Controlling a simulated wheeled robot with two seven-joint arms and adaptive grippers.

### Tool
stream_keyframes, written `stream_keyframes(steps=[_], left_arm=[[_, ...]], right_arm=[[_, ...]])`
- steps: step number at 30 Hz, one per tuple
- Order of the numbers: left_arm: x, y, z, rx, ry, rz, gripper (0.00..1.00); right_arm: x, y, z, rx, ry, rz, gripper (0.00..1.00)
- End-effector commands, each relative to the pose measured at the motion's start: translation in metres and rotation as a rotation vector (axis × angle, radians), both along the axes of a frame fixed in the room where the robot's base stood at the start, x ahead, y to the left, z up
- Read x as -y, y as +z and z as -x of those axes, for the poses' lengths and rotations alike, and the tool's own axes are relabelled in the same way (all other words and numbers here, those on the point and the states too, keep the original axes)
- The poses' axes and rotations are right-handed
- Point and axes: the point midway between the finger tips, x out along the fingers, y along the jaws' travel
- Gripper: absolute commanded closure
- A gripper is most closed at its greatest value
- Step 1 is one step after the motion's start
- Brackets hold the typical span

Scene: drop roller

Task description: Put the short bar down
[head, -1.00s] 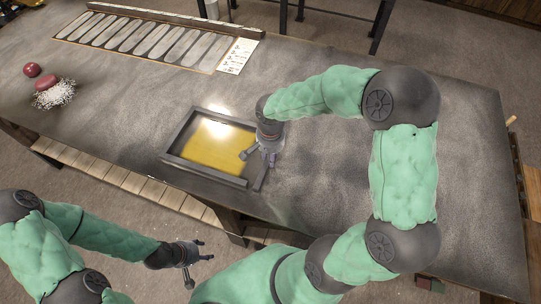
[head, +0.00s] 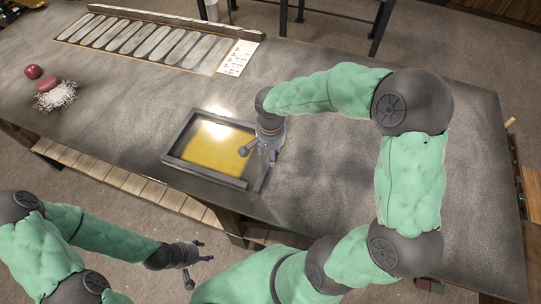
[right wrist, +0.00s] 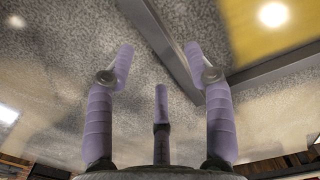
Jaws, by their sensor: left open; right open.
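The short bar (head: 261,182) is dark grey and lies on the table at the right end of the frame around the yellow sheet (head: 212,148). In the right wrist view the bar (right wrist: 160,40) runs diagonally, one end close to a longer bar (right wrist: 275,68); whether they touch I cannot tell. My right gripper (head: 258,151) is open above the short bar and hides its far part in the head view. In the wrist view its purple fingers (right wrist: 160,62) are spread, with nothing held between them. My left gripper (head: 194,264) is open and empty, off the table's near edge.
A slotted panel (head: 145,40) and a white card (head: 238,57) lie at the back. Red round items (head: 33,71) and a pale speckled pile (head: 58,97) are at the left. The table right of the bar is bare under my arm.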

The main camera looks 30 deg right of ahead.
Motion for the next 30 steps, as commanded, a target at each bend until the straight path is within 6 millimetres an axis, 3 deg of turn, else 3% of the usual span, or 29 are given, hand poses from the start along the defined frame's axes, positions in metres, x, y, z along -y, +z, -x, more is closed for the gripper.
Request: stream_keyframes(steps=[6,12,18,30], left_arm=[[0.000,0.010,0.000,0.000,0.000,0.000,0.46],[0.000,0.014,0.000,0.000,0.000,0.000,0.46],[0.000,0.016,0.000,0.000,0.000,0.000,0.46],[0.000,0.016,0.000,0.000,0.000,0.000,0.46]], right_arm=[[0.000,0.048,-0.001,0.004,0.000,0.000,0.47],[0.000,0.076,0.000,0.001,0.001,0.000,0.47],[0.000,0.087,0.000,-0.001,0.001,-0.001,0.47],[0.000,0.087,0.000,0.000,0.000,0.000,0.47]])
